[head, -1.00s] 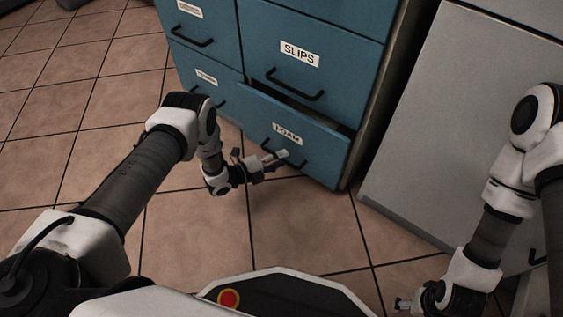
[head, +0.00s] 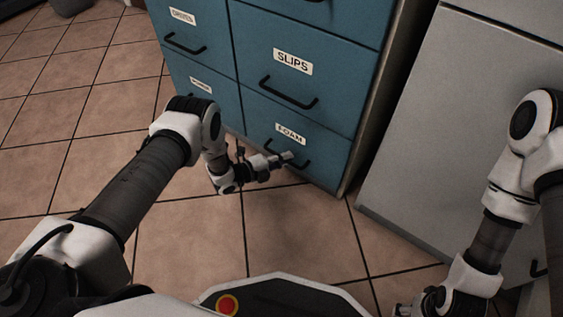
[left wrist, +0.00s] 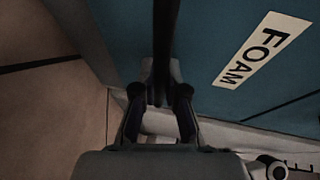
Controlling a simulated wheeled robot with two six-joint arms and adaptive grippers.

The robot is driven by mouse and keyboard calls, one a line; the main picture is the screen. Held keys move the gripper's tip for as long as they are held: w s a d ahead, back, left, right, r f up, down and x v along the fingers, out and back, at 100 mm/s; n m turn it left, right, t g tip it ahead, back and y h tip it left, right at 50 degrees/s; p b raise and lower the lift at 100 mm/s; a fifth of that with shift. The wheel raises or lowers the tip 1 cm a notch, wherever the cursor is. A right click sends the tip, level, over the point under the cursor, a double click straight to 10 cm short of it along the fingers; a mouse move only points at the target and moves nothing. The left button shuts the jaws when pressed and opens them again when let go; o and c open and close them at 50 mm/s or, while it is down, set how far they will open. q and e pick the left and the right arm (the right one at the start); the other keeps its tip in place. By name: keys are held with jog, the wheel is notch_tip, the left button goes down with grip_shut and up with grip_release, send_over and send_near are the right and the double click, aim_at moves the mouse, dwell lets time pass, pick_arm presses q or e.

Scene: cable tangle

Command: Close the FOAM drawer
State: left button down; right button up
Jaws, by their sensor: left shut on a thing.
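The FOAM drawer (head: 322,158) is the lower right drawer of the blue cabinet, and its front sits flush with the cabinet, with no open gap showing above it. Its black handle (head: 304,166) is below the FOAM label, which also shows large in the left wrist view (left wrist: 262,50). My left gripper (head: 286,157) is at the handle. In the left wrist view its two fingers (left wrist: 160,108) are shut on the dark handle bar (left wrist: 165,45). My right gripper (head: 404,309) is at the bottom edge, partly cut off and far from the drawer.
The SLIPS drawer (head: 330,75) above is shut. Other shut blue drawers (head: 195,65) stand to the left. A grey cabinet (head: 430,130) stands to the right across a narrow dark gap. The tiled floor (head: 290,225) in front of the drawers is clear.

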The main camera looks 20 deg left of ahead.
pick_arm(q)
jog(key=shift+w+r, duration=0.1)
jog(key=shift+w, duration=0.1)
jog(key=c, duration=1.2)
grip_release()
jog(key=shift+d, duration=0.1)
jog(key=v, duration=1.2)
